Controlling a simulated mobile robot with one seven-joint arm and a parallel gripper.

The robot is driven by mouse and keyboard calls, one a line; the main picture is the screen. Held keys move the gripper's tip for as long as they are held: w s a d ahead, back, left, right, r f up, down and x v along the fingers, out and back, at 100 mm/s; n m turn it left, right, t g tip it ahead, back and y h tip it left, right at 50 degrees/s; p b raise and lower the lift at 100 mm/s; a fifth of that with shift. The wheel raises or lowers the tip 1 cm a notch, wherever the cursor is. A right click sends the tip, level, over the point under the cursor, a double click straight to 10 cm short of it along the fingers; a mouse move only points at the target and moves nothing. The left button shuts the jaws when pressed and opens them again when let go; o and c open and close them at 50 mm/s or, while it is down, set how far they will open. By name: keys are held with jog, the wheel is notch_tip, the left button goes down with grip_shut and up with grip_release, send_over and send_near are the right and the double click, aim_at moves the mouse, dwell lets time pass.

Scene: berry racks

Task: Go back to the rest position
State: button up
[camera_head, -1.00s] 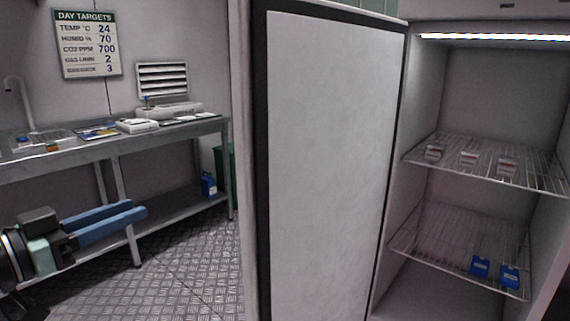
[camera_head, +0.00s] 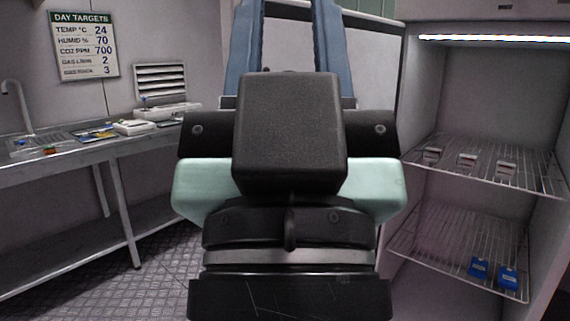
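My gripper (camera_head: 288,20) is large in the middle of the head view, close to the camera. Its two blue fingers point up and stand apart, with the pale open cabinet door showing between them. No object shows between the fingers; their tips run up to the top edge of the picture, so the ends are not fully seen. The black and mint-green gripper body hides much of the door and the floor behind it.
An open lit cabinet on the right has wire shelves (camera_head: 428,236) with several small boxes. Its open door (camera_head: 378,75) stands behind my gripper. A metal bench (camera_head: 75,150) with a sink and trays runs along the left wall. Patterned floor (camera_head: 110,287) shows at lower left.

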notch_tip(320, 180, up, 33)
jog(key=p, duration=3.1)
jog(key=shift+a, duration=0.15)
jog(key=shift+w, duration=0.1)
